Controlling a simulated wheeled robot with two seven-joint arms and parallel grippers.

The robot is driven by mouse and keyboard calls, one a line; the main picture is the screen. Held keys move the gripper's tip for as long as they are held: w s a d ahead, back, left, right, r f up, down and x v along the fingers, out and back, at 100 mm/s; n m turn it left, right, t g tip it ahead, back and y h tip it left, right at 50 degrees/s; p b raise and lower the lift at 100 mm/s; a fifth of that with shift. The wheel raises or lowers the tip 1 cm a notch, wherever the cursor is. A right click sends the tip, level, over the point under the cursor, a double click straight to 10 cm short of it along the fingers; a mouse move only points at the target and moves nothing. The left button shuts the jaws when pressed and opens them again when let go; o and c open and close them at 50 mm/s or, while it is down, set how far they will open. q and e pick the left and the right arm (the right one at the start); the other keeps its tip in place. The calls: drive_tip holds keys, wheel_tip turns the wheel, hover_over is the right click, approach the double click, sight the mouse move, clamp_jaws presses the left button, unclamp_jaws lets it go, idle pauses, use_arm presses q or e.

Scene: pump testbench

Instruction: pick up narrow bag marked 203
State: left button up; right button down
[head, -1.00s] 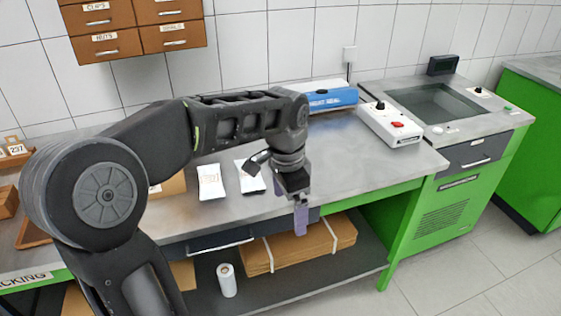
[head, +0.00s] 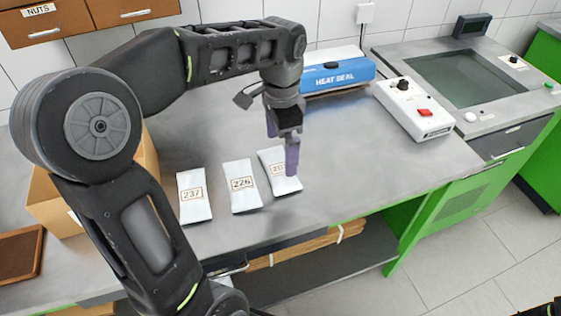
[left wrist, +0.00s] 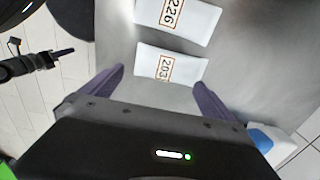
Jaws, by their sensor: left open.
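The narrow white bag marked 203 (head: 274,181) lies flat on the steel bench at the right end of a row of three bags; its last digit is hidden by a finger in the head view. In the left wrist view the bag 203 (left wrist: 168,65) lies ahead of and between the two purple fingers. My left gripper (head: 282,160) is open and empty, pointing down over the bag. It also shows in the left wrist view (left wrist: 160,85). Whether the fingers touch the bag cannot be told. My right gripper does not show clearly.
Bag 226 (head: 241,186) lies just left of bag 203, and bag 237 (head: 194,195) is further left. A blue and white heat sealer (head: 335,78) and a white control box (head: 413,110) stand behind and to the right. The bench right of bag 203 is clear.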

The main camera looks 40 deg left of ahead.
sight(281, 171)
use_arm(q)
drive_tip(key=shift+s+d, duration=0.1)
drive_tip(key=shift+f, duration=1.3)
drive_tip(key=shift+w+f, duration=0.15)
drive_tip(key=shift+f, duration=1.15)
drive_tip(key=shift+w+f, duration=0.1)
drive_tip(key=shift+f, duration=1.2)
drive_tip(key=shift+c, duration=0.6)
drive_tip(key=c, duration=1.3)
